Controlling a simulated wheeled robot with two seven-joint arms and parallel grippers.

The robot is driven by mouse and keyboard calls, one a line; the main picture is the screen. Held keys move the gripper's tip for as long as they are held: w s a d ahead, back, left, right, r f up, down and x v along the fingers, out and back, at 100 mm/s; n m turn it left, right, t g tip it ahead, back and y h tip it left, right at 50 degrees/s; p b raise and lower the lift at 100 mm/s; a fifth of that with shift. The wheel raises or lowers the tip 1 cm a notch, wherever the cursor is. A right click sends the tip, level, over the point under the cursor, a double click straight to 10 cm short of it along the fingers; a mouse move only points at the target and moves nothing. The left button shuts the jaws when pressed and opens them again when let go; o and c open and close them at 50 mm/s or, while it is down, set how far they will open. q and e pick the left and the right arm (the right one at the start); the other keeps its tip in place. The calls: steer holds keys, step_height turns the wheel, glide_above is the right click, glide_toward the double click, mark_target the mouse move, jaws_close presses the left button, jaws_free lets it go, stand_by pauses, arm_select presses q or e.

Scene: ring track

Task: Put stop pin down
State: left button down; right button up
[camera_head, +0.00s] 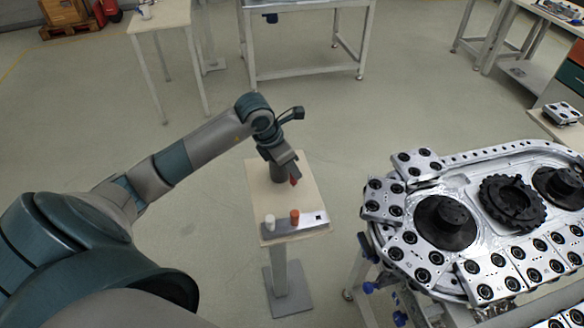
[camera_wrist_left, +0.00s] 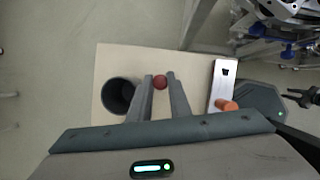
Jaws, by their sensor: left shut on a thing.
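My left gripper (camera_head: 293,177) is over the small side table (camera_head: 306,183). It is shut on a red stop pin, which shows in the left wrist view (camera_wrist_left: 160,82) between the two fingertips. In the head view only a small red piece of the pin shows below the gripper. I cannot tell whether the pin touches the table. A dark round cup (camera_wrist_left: 118,95) stands beside the fingers on the table. My right gripper is not in view.
The ring track (camera_head: 480,154) with several metal carriages and black wheels fills the right side. Two more tables (camera_head: 300,4) and (camera_head: 160,18) stand at the back. Floor between the side table and the back tables is clear.

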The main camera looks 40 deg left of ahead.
arm_select(q)
steer(key=shift+f, duration=0.6)
steer(key=shift+f, duration=0.2)
steer(key=c, duration=1.6)
jaws_free()
steer(key=shift+c, duration=0.2)
steer(key=shift+r, duration=0.1)
